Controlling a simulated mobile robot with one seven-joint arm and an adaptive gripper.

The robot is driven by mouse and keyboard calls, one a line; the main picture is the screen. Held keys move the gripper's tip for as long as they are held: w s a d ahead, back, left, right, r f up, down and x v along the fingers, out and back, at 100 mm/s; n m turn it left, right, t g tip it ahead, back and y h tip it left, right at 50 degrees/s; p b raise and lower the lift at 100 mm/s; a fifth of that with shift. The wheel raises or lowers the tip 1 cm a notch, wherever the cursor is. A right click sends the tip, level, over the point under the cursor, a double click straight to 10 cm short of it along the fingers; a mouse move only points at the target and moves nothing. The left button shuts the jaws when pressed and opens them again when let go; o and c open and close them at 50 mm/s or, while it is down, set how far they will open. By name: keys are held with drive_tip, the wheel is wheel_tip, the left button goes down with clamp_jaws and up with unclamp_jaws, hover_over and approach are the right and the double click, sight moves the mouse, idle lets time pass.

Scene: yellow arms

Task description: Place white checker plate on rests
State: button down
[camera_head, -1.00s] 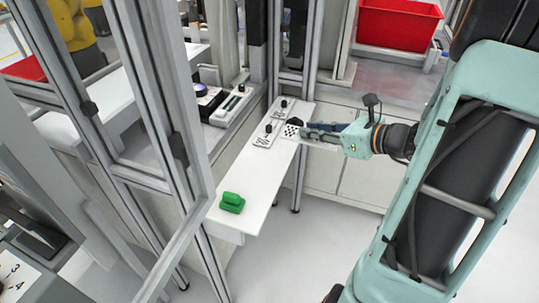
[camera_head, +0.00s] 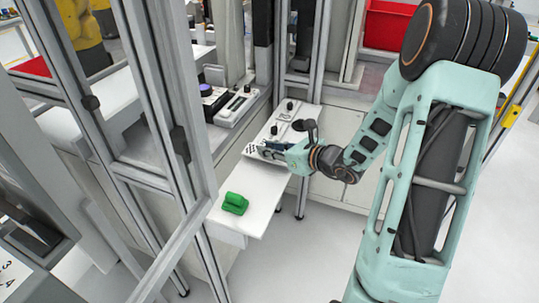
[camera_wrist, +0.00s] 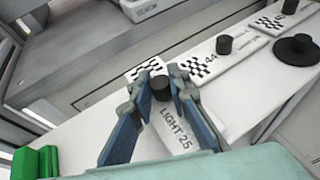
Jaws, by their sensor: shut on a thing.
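The white checker plate (camera_wrist: 176,132), marked "LIGHT 25", has a black knob and a black checker pattern at its far end. My gripper (camera_wrist: 162,84) is shut on it, with its blue fingers at either side of the knob. In the head view my gripper (camera_head: 270,150) holds the plate over the white shelf; the plate is mostly hidden there. A green two-part block (camera_head: 235,203), which may be the rests, stands on the near part of the shelf, left of my gripper. It also shows at the lower left of the wrist view (camera_wrist: 36,162).
Another white checker plate (camera_wrist: 212,68) with a knob, marked "44", lies on the white shelf (camera_head: 258,207) beyond my gripper. Another such plate lies farther right, near a black round knob (camera_wrist: 295,48). Metal frame posts (camera_head: 165,120) stand left of the shelf. A red bin (camera_head: 386,27) is behind.

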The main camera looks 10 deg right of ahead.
drive_tip(key=shift+d+f, duration=0.1)
drive_tip(key=shift+f, duration=0.75)
drive_tip(key=shift+f+b, duration=0.2)
drive_tip(key=shift+b, duration=0.1)
drive_tip(key=c, duration=1.8)
unclamp_jaws()
drive_tip(key=shift+c, duration=0.2)
